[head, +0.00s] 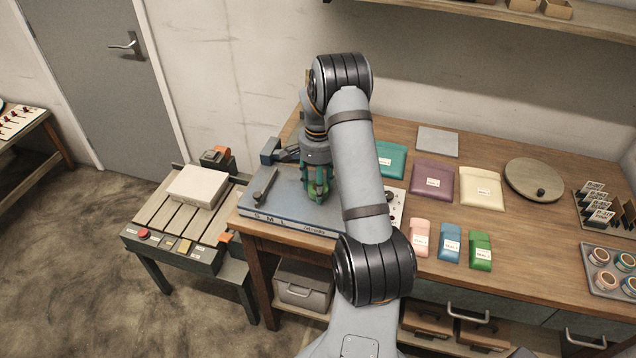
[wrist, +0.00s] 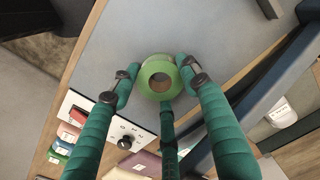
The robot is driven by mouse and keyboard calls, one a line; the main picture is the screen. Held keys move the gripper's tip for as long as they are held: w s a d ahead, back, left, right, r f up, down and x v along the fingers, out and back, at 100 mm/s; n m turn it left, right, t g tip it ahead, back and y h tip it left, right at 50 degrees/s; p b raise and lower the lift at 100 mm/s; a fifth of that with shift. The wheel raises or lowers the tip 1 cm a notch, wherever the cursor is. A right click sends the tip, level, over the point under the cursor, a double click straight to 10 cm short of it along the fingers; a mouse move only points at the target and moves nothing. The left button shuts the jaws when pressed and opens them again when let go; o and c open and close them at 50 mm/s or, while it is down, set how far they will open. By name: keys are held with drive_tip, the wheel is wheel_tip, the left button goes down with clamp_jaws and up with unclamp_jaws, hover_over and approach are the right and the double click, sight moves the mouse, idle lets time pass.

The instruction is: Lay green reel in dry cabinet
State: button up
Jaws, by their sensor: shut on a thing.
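The green reel (wrist: 147,77) is a ring with a brown centre, seen in the wrist view between my fingers. My gripper (head: 318,190) has green fingers and points down over the grey machine plate (head: 285,203) at the left end of the workbench. It is shut on the reel; in the wrist view the fingers (wrist: 160,80) close in around it. In the head view the fingers mostly hide the reel, and I cannot tell if it touches the plate. I cannot pick out the dry cabinet in either view.
A slatted conveyor (head: 160,222) with a white box (head: 198,186) stands left of the bench. Teal (head: 389,160), purple (head: 432,180) and cream (head: 480,187) packs and small labelled pouches (head: 450,243) lie right of my arm. A round turntable (head: 534,180) sits farther right.

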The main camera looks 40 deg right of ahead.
drive_tip(key=shift+f, duration=0.2)
drive_tip(key=o, duration=1)
drive_tip(key=shift+c, duration=0.2)
drive_tip(key=shift+o, duration=0.3)
drive_tip(key=shift+r, duration=0.1)
drive_tip(key=shift+w+r, duration=0.1)
drive_tip(key=shift+r, duration=0.55)
wheel_tip(320, 180, up, 10)
drive_tip(key=b, duration=0.1)
drive_tip(key=shift+f+b, duration=0.15)
drive_tip(key=shift+b, duration=0.25)
drive_tip(key=shift+o, duration=0.5)
drive_tip(key=shift+r, duration=0.6)
